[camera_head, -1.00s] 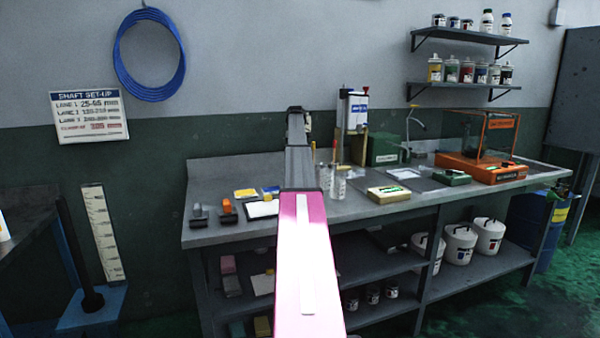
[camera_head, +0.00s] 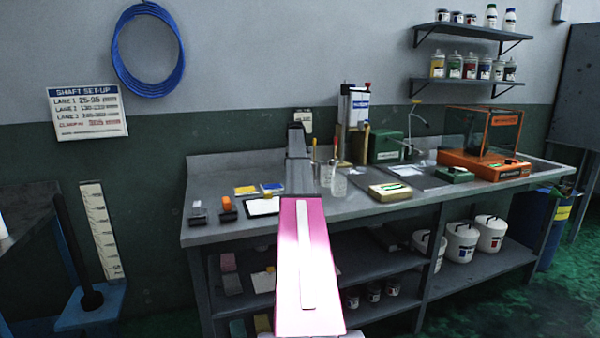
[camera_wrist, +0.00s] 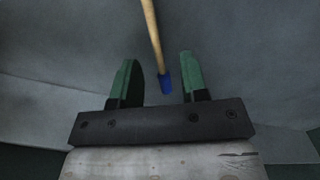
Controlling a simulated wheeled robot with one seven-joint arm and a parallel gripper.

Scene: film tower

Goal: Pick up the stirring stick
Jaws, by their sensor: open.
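In the wrist view a thin wooden stick with a blue end (camera_wrist: 154,40), likely the stirring stick, comes down from the top edge. Its blue end lies in the gap between the fingers of my gripper (camera_wrist: 157,66), nearer the right finger. The green-padded fingers are apart, and I see no grip on the stick. In the head view, thin upright sticks (camera_head: 315,152) stand with clear glassware (camera_head: 338,186) on the bench, just right of my arm. I cannot tell which of them is the one in the wrist view. My arm hides my fingers there.
The grey bench (camera_head: 375,209) also carries a wooden-edged tray (camera_head: 390,192), a green box (camera_head: 385,148) and an orange-framed case (camera_head: 484,160) to the right. Small dark holders (camera_head: 198,215) stand at the left. Shelves (camera_head: 470,83) hang above right.

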